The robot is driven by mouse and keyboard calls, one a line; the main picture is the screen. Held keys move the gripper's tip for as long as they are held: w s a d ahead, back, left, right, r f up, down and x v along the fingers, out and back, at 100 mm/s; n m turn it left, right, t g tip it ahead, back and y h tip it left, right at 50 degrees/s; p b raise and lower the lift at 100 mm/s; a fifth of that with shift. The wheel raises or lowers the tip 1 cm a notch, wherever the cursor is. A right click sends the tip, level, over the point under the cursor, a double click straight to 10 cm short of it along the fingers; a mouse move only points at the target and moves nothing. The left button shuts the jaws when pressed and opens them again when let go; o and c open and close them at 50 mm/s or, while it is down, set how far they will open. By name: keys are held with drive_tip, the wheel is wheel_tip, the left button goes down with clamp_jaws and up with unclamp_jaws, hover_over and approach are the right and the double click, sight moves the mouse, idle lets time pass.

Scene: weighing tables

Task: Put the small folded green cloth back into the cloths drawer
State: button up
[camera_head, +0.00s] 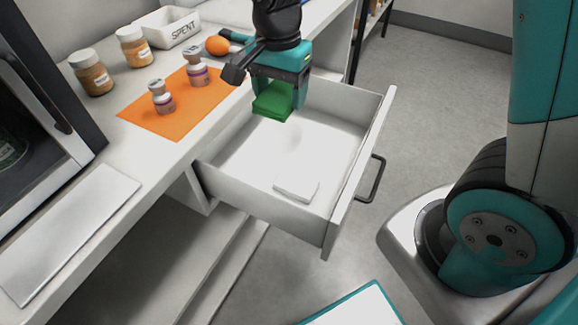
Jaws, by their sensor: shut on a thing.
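The small folded green cloth (272,104) is held by my gripper (277,97), which is shut on it. The gripper points down, and the cloth hangs over the far-left part of the open drawer (375,123). I cannot tell exactly how high the cloth is above the drawer floor. A folded white cloth (297,188) lies inside the drawer near its front-left corner. The rest of the drawer floor is bare.
On the counter, an orange mat (145,122) carries two small capped bottles (161,98). Two jars (90,73), a white bin marked SPENT (168,28) and an orange ball-like thing (217,45) stand behind. The drawer's dark handle (374,180) sticks out right.

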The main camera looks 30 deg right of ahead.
sight(282, 173)
wheel_tip(282, 173, down, 20)
drive_tip(key=b, duration=0.2)
drive_tip(key=shift+s+b, duration=0.1)
drive_tip(key=shift+b, duration=0.2)
drive_tip(key=shift+f, duration=0.45)
drive_tip(key=o, duration=0.8)
drive_tip(key=shift+o, duration=0.2)
wheel_tip(282, 173, up, 13)
drive_tip(key=p, duration=0.2)
drive_tip(key=s+a+r+n+y, duration=0.1)
drive_tip(key=s+r+n, duration=0.2)
drive_tip(key=s+a+r+n, duration=0.1)
drive_tip(key=s+r+n, duration=0.2)
drive_tip(key=s+a+r+n+y, duration=0.1)
drive_tip(key=s+r+n, duration=0.2)
drive_tip(key=r, duration=0.1)
drive_tip(key=shift+a+y, duration=0.15)
drive_tip(key=shift+y, duration=0.15)
drive_tip(key=s+r+n, duration=0.1)
drive_tip(key=s+n, duration=0.2)
drive_tip(key=s+a+r+n+y, duration=0.1)
drive_tip(key=s+r+n, duration=0.1)
drive_tip(key=s+n, duration=0.1)
drive_tip(key=s+r+n, duration=0.1)
drive_tip(key=s+n, duration=0.1)
drive_tip(key=s, duration=0.1)
drive_tip(key=shift+a+r+n+y, duration=0.25)
drive_tip(key=shift+n+y, duration=0.05)
drive_tip(key=shift+n, duration=0.1)
drive_tip(key=shift+c, duration=0.2)
